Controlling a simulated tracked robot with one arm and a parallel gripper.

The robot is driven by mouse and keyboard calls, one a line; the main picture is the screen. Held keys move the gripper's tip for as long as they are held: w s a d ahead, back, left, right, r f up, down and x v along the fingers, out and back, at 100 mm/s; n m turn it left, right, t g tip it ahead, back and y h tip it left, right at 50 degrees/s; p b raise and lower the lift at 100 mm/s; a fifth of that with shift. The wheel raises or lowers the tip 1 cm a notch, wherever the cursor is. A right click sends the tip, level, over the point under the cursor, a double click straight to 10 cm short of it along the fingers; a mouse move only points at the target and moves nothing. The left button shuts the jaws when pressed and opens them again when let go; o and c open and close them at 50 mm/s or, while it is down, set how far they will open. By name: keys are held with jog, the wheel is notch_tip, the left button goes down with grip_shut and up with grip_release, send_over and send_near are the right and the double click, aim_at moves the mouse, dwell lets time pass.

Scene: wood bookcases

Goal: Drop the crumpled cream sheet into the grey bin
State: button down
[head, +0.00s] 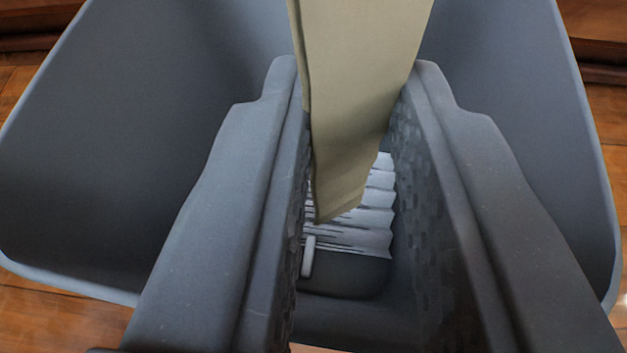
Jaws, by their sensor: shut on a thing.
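My gripper (352,95) points down into the grey bin (130,130), whose walls spread out around it on both sides. My gripper is shut on the crumpled cream sheet (365,60), which is pinched between the two dark fingers. The sheet runs up out of the top of the picture, and its lower end tapers to a point between the fingers, over the inside of the bin. The sheet's upper part is out of view.
A white pleated thing (370,225) and a small pale stick-like thing (308,257) show low in the bin, partly hidden by the sheet and fingers. Wooden floor (50,315) surrounds the bin. Dark wood furniture (595,35) stands at the upper corners.

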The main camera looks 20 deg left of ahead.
jog(key=c, duration=1.3)
grip_release()
jog(key=shift+o, duration=0.2)
jog(key=p+v, duration=0.4)
jog(key=v, duration=0.9)
jog(key=shift+s, duration=0.4)
jog(key=shift+w+r, duration=0.1)
jog(key=shift+r, duration=0.1)
